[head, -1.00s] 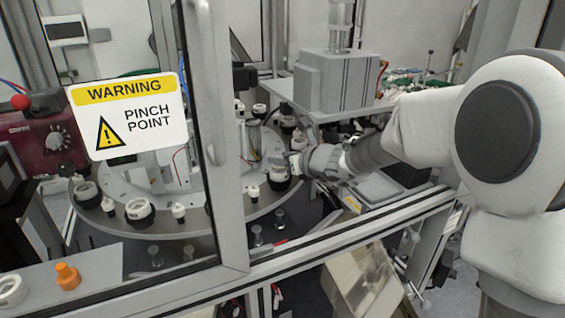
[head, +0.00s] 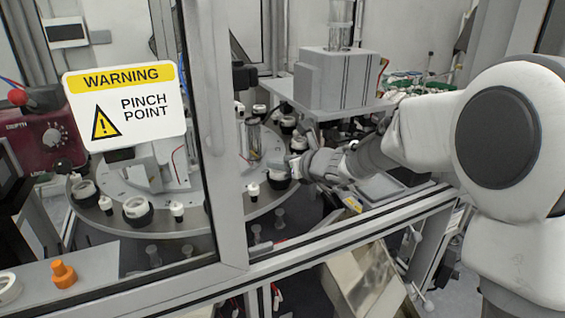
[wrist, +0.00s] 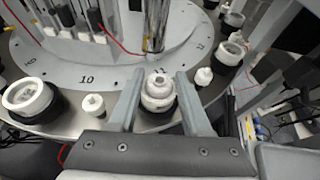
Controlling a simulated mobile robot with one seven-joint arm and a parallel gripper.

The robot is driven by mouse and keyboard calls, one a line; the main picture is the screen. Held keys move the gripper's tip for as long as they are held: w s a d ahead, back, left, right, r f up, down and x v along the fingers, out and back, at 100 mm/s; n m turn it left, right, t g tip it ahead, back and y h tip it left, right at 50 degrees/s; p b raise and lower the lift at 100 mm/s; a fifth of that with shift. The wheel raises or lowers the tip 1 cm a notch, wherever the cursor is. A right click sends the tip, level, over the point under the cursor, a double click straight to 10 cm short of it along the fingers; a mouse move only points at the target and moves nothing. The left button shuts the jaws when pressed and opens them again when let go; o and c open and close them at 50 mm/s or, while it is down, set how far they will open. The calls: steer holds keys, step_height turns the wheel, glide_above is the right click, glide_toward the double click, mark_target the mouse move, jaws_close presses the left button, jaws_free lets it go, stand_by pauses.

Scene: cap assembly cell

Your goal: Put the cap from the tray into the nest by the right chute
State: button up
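A white cap (wrist: 158,84) sits in a black-based nest (wrist: 158,104) at the dial's near rim in the wrist view, with a smaller raised ring at its centre. My gripper (wrist: 160,76) is open, one grey finger on each side of the cap, with narrow gaps seeming to show. In the head view, my gripper (head: 297,165) is at the right side of the dial, beside that nest (head: 279,178). A grey tray (head: 382,188) lies right of the dial; its inside is not clear.
The round dial (head: 200,217) carries several other nests, such as one at the left (wrist: 30,98), and small white pegs (wrist: 93,104). A metal chute (head: 360,283) is below the frame rail (head: 330,247). A window post (head: 222,150) stands left of my arm.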

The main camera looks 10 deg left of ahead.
steer(key=shift+o, duration=1.1)
steer(key=shift+r, duration=0.1)
steer(key=shift+r+p, duration=0.55)
steer(key=shift+p, duration=0.2)
steer(key=shift+s+d+r, duration=0.15)
steer(key=shift+r, duration=0.1)
steer(key=s+d+r+n+g+h, duration=0.1)
steer(key=s+d+r+n, duration=0.1)
steer(key=s+d+n, duration=0.4)
steer(key=s+d+r+n+g, duration=0.15)
steer(key=s+n, duration=0.25)
steer(key=s, duration=0.5)
steer(key=s+d+r+n+g+h, duration=0.1)
steer(key=s+d+n, duration=0.4)
steer(key=s, duration=0.2)
steer(key=s+d+f+n+h, duration=0.3)
steer(key=s+d+n+h, duration=0.4)
steer(key=s+d+n, duration=0.4)
steer(key=d+n, duration=0.1)
steer(key=d, duration=0.3)
steer(key=shift+s+d+h, duration=0.15)
steer(key=shift+s+h, duration=0.1)
steer(key=shift+h, duration=0.05)
